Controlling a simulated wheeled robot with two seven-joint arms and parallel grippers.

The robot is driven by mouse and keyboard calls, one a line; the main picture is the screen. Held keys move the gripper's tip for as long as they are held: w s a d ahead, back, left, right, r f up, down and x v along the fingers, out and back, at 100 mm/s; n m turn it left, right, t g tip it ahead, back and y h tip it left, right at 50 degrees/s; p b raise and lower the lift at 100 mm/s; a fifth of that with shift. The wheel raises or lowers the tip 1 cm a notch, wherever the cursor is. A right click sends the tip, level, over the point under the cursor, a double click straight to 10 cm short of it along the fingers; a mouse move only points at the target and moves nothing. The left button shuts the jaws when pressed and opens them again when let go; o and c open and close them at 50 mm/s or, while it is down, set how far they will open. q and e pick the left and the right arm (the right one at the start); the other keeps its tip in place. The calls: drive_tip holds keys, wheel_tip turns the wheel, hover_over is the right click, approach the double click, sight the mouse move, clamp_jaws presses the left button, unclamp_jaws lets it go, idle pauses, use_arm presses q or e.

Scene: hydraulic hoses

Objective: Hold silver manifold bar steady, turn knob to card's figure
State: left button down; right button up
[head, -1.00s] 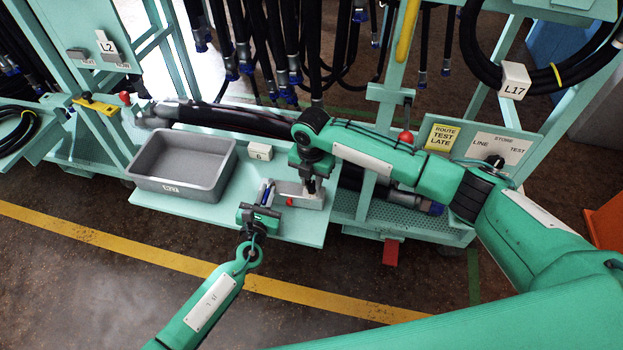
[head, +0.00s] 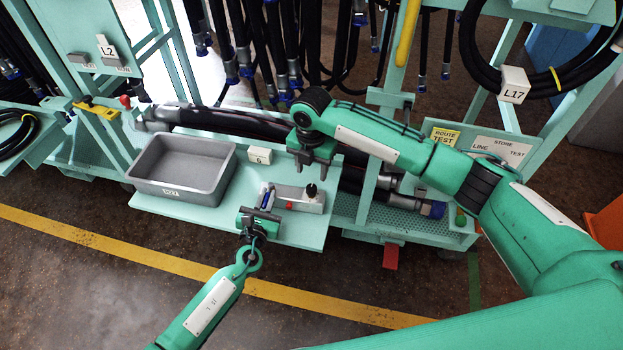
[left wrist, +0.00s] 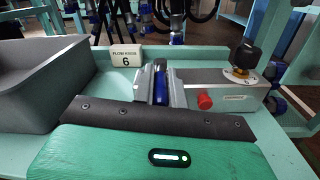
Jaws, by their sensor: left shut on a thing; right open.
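The silver manifold bar (head: 295,198) lies on the green shelf, and it also shows in the left wrist view (left wrist: 200,86). A black knob (head: 311,190) stands upright on its right end, over a pale dial in the left wrist view (left wrist: 245,60). A red button (left wrist: 205,101) is on the bar's front. The card (left wrist: 126,57) reads "FLOW KNOB 6". The knob's set figure is too small to read.
A grey bin (head: 183,168) stands on the shelf left of the bar. Thick black hoses (head: 235,123) lie behind the shelf and others hang above. My right arm crosses the rack at right. The shelf's front edge (head: 190,218) is clear.

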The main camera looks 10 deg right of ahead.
sight(312, 187)
wheel_tip(312, 187, up, 6)
drive_tip(key=shift+f, duration=0.2)
use_arm(q)
drive_tip(key=c, duration=1.4)
unclamp_jaws()
drive_tip(key=shift+o, duration=0.2)
